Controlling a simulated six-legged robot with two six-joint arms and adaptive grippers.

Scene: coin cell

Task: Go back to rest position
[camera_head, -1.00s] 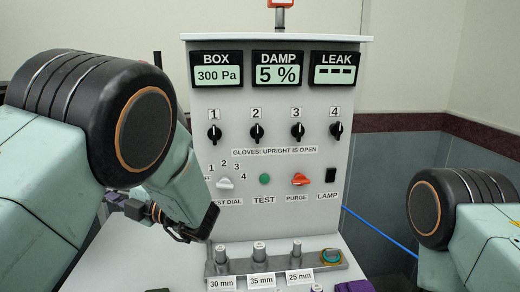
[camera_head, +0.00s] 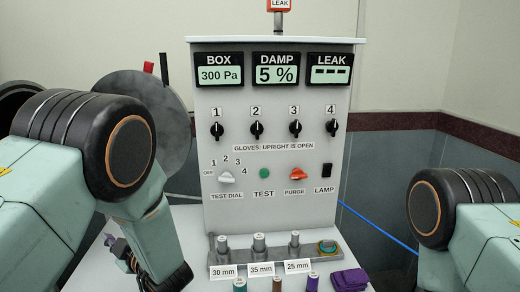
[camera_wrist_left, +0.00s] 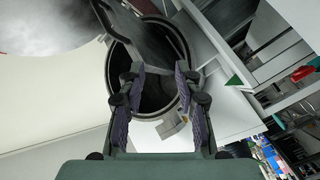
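My left arm (camera_head: 145,225) comes in from the left and bends down in front of the panel's lower left. My left gripper (camera_head: 118,250) shows small and partly hidden behind that arm in the head view. In the left wrist view the gripper (camera_wrist_left: 161,88) has its two purple-padded fingers well apart, with nothing between them. A dark round opening (camera_wrist_left: 152,95) with a pale rim lies beyond the fingers. My right arm (camera_head: 440,225) shows at the right edge; its gripper is out of view.
A control panel (camera_head: 325,210) stands in the middle with knobs, a white test dial (camera_head: 226,178) and an orange purge knob (camera_head: 297,174). A metal rack (camera_head: 275,257) of posts sits below it. A purple cloth-like item (camera_head: 350,280) lies at right. A grey round lid (camera_head: 160,110) stands at left.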

